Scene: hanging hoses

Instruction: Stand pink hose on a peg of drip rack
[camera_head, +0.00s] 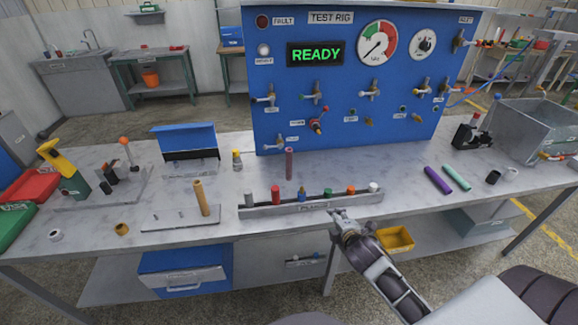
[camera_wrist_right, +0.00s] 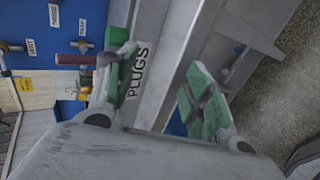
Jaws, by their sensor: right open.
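The pink hose (camera_head: 289,164) stands upright on the bench, just behind the plugs rack; a pinkish cylinder in the right wrist view (camera_wrist_right: 72,58) looks like it. The drip rack (camera_head: 155,223) appears to be the flat grey plate at front left; a tan hose (camera_head: 200,198) stands on it, beside two short bare pegs (camera_head: 180,213). My right gripper (camera_head: 345,217) is open and empty at the bench's front edge, right of and nearer than the pink hose. Its green-padded fingers (camera_wrist_right: 163,88) are spread beside the PLUGS label. My left gripper is not in view.
The plugs rack (camera_head: 310,208) holds several coloured plugs between my right gripper and the pink hose. The blue test rig (camera_head: 350,85) rises behind. A purple hose (camera_head: 438,180) and a teal hose (camera_head: 456,178) lie to the right.

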